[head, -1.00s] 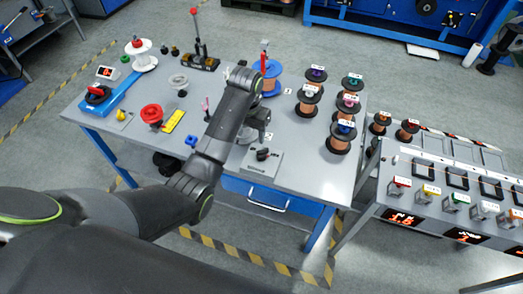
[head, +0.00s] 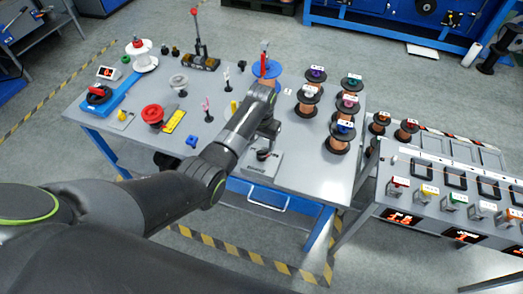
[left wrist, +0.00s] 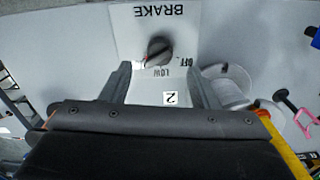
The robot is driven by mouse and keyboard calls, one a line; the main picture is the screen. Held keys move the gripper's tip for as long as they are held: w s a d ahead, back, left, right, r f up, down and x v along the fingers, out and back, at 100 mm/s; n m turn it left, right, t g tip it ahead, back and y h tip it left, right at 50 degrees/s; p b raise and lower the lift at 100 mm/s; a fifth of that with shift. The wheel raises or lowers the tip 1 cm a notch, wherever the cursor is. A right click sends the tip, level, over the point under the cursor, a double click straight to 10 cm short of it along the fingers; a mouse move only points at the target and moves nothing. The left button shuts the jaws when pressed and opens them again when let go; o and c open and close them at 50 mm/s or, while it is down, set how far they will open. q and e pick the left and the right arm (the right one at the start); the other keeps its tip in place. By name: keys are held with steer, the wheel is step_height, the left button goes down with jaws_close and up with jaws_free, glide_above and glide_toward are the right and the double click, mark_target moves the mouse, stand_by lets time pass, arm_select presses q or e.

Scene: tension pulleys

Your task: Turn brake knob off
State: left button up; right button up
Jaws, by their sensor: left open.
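A small red mark shows at the knob's lower left edge, on the side away from OFF. My left gripper (left wrist: 157,70) is open, its two fingers apart on either side below the knob. I see no contact. In the head view the brake panel (head: 262,168) is at the table's front edge, with the knob (head: 264,154) just below my left gripper (head: 267,138). My right gripper is not in view.
The grey table (head: 215,110) carries a red knob (head: 152,114), a lever (head: 197,30) and a blue spool (head: 266,70) near my arm. Several copper spools (head: 308,97) stand to the right. A second bench (head: 440,175) is further right.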

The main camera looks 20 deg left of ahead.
mark_target(262, 152)
arm_select(q)
steer(key=shift+f+b, duration=0.35)
steer(key=shift+f, duration=2.55)
steer(key=shift+c, duration=0.3)
steer(key=c, duration=0.9)
